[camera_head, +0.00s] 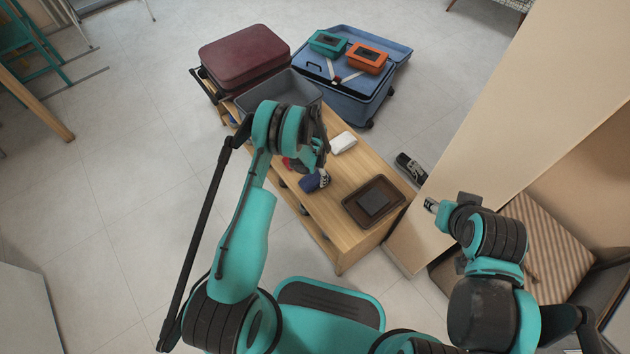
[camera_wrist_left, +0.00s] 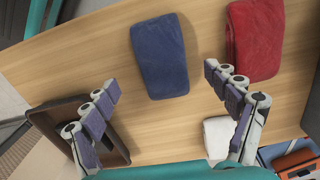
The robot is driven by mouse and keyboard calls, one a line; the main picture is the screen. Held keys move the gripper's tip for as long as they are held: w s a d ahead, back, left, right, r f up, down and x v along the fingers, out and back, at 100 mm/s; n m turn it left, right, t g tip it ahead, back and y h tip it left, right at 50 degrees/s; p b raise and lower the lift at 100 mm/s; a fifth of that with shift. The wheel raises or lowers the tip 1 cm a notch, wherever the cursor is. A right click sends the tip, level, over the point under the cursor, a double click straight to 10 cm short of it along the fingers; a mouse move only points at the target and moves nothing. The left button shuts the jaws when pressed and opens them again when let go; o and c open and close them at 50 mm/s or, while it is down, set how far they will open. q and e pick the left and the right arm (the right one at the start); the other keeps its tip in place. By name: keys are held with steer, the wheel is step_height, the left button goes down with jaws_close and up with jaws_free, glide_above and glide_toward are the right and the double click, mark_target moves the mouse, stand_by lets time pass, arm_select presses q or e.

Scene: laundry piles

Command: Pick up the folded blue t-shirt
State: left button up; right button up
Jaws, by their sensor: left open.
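The folded blue t-shirt (camera_head: 314,182) lies on the wooden bench, partly hidden by my left gripper in the head view. In the left wrist view, the blue t-shirt (camera_wrist_left: 160,55) is a flat dark-blue bundle, beyond and between the spread fingers. My left gripper (camera_head: 318,165) is above the bench and open, with nothing between its fingers (camera_wrist_left: 162,78). My right gripper (camera_head: 432,205) is at the right, away from the shirt beside the cabinet; its jaw state is unclear.
A folded red cloth (camera_wrist_left: 254,40) and a white cloth (camera_wrist_left: 218,138) lie near the blue one. A brown tray (camera_head: 348,208) sits at the bench's near end. A grey bin (camera_head: 262,100), a maroon suitcase (camera_head: 243,53) and an open blue suitcase (camera_head: 350,105) stand farther back.

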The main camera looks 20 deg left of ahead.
mark_target(315, 177)
arm_select(q)
steer(key=f+b, duration=0.2)
steer(key=f, duration=0.3)
steer(key=shift+w+f+b, duration=0.15)
steer(key=shift+w+b, duration=0.05)
steer(key=shift+b, duration=0.15)
steer(key=c, duration=1.3)
steer(key=shift+r, duration=0.2)
steer(key=shift+c, duration=0.2)
step_height(315, 177, up, 5)
steer(key=p, duration=0.2)
steer(key=shift+f+p, duration=0.2)
steer(key=shift+p, duration=0.15)
steer(key=d+r+p, duration=0.3)
steer(key=d+r, duration=0.3)
steer(key=d, duration=0.5)
steer(key=shift+d+r+p, duration=0.15)
steer(key=shift+d+p, duration=0.15)
